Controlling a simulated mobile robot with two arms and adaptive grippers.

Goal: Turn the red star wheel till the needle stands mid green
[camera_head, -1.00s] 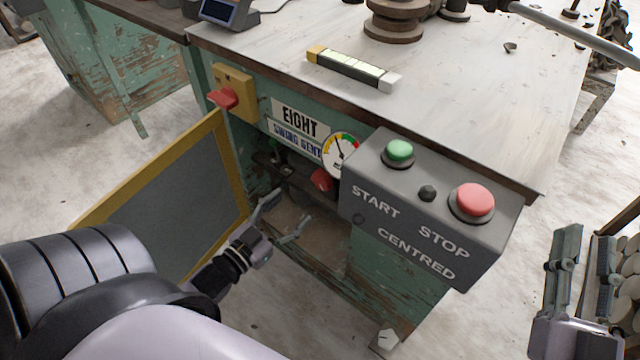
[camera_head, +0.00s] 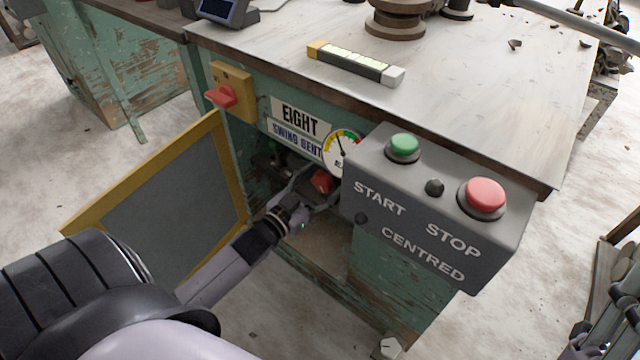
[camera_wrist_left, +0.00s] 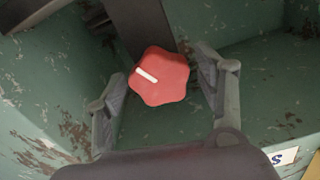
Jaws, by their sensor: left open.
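The red star wheel (camera_head: 321,181) sits inside the open bay of the green bench, partly hidden by my left gripper (camera_head: 312,190). In the left wrist view the wheel (camera_wrist_left: 158,76) shows a white mark pointing to the upper left. My left gripper (camera_wrist_left: 163,98) is open there, one finger on each side of the wheel; I cannot tell whether they touch it. The round gauge (camera_head: 342,152) is above the wheel, its lower right hidden by the grey box. Its needle points up and slightly left, near the yellow-green border. My right gripper (camera_head: 590,345) is partly in view at the lower right corner.
A grey button box (camera_head: 428,215) with green and red buttons juts out right of the gauge. An open yellow-framed door (camera_head: 165,190) stands left of the bay. A red switch (camera_head: 222,96) is above the door. A level-like bar (camera_head: 355,64) lies on the bench top.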

